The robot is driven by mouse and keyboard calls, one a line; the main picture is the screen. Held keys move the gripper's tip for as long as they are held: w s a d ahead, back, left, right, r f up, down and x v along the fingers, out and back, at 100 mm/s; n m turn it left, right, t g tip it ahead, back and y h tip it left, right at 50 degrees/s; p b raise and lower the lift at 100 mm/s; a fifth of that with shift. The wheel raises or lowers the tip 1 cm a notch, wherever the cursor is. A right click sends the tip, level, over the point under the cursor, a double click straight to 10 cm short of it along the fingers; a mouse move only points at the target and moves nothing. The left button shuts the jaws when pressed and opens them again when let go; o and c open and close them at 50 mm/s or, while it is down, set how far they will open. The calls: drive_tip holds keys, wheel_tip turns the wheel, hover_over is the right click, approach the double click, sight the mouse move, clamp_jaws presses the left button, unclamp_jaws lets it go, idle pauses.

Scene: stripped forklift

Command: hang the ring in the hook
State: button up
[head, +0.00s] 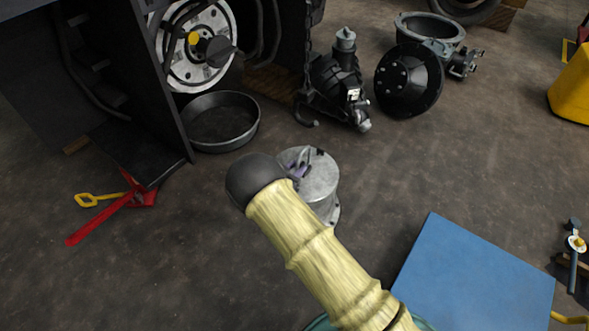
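A dark chain hangs in front of the machine, and a dark hook (307,121) shows at its lower end, left of the black machine part. A grey metal cylinder (320,184) stands on the floor, partly hidden behind my arm. A small grey and purple shape (299,166) shows at the cylinder's top, next to my arm's black end. It may be part of my gripper or a fitting with the ring; I cannot tell which. My yellow-sleeved arm reaches up from the bottom. I cannot make out my gripper's fingers or a clear ring.
A round black pan (222,121) lies by the dark machine body (165,130). A black machine part (338,85) and a black hub (409,80) stand behind. A red tool (112,212) lies at left, a blue panel (474,283) at lower right. Floor between is clear.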

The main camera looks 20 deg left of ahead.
sight(298, 159)
clamp_jaws()
drive_tip(key=shift+s+a+r+p, duration=0.15)
drive_tip(key=shift+r+p, duration=0.55)
drive_tip(key=shift+r, duration=0.05)
drive_tip(key=shift+d+r+p, duration=0.2)
drive_tip(key=shift+r+p, duration=0.9)
drive_tip(key=shift+r, duration=0.2)
